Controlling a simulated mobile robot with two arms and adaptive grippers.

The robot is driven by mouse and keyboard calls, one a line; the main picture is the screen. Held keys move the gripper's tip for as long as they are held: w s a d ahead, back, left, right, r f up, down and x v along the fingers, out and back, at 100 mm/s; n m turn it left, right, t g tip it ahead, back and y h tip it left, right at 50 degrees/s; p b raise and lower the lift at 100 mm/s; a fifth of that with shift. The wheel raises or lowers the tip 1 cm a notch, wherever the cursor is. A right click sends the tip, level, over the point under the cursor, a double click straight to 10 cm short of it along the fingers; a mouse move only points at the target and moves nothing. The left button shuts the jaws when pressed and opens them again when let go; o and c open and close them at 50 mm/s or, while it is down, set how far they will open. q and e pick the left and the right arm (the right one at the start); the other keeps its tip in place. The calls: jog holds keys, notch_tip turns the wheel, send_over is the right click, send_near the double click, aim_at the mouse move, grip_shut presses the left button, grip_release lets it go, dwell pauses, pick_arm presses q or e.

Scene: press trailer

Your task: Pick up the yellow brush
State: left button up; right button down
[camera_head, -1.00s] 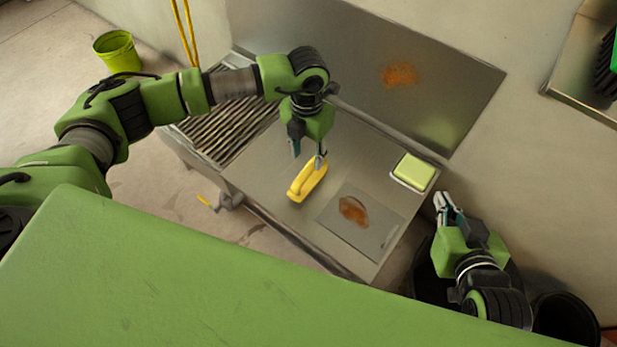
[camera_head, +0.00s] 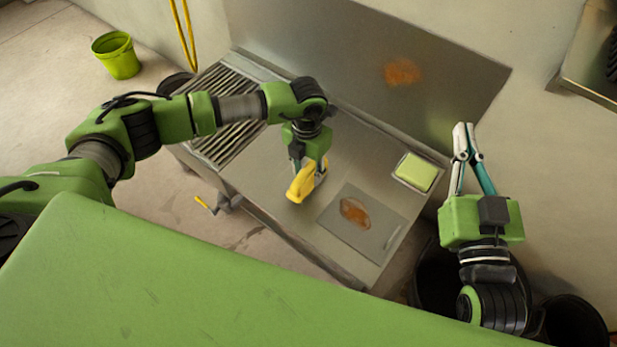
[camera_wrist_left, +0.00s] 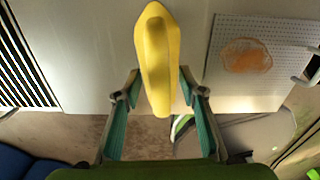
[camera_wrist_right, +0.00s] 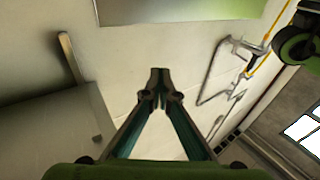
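The yellow brush (camera_head: 304,186) lies on the steel table, beneath my left gripper. In the left wrist view the brush (camera_wrist_left: 157,60) stretches between the two fingers, with its near end between them. My left gripper (camera_head: 307,168) is open around it, with a gap showing on each side in the left wrist view (camera_wrist_left: 158,88). Part of the brush is hidden under the gripper in the head view. My right gripper (camera_head: 462,130) is empty, its fingertips together in the right wrist view (camera_wrist_right: 160,75), raised to the right of the table.
A perforated plate (camera_head: 375,237) with a brown stain (camera_head: 354,212) lies right of the brush. A green sponge (camera_head: 416,172) sits in a tray at the table's right edge. A slatted rack (camera_head: 222,140) is at left; a backsplash (camera_head: 360,60) stands behind. Dark bins stand below right.

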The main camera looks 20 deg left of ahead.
pick_arm(q)
grip_shut()
pick_arm(e)
jog(key=shift+r, duration=0.15)
pick_arm(q)
jog(key=shift+r, duration=0.1)
